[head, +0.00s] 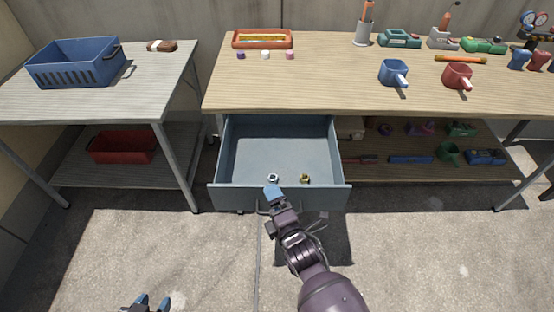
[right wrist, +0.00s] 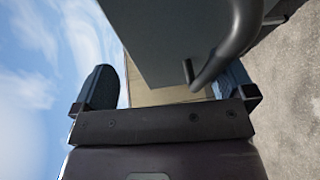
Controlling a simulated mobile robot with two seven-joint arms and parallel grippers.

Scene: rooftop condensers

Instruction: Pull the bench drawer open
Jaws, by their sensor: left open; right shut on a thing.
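The grey-blue bench drawer (head: 325,198) stands well out from under the wooden-topped bench (head: 320,80), and its inside shows. A silver nut (head: 273,178) and a brass fitting (head: 305,179) lie on its floor near the front. My right gripper (head: 272,193) is at the middle of the drawer front, shut on the dark bar handle (right wrist: 232,45), which shows large in the right wrist view. The gripper partly hides the handle in the head view. My left gripper (head: 150,301) is open and empty at the bottom left, over the floor and away from the drawer.
A side table (head: 80,105) at the left carries a blue crate (head: 75,62), with a red bin (head: 123,147) on its lower shelf. Mugs and tools stand on the bench top. A lower shelf (head: 400,172) right of the drawer holds several items. The floor in front is clear.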

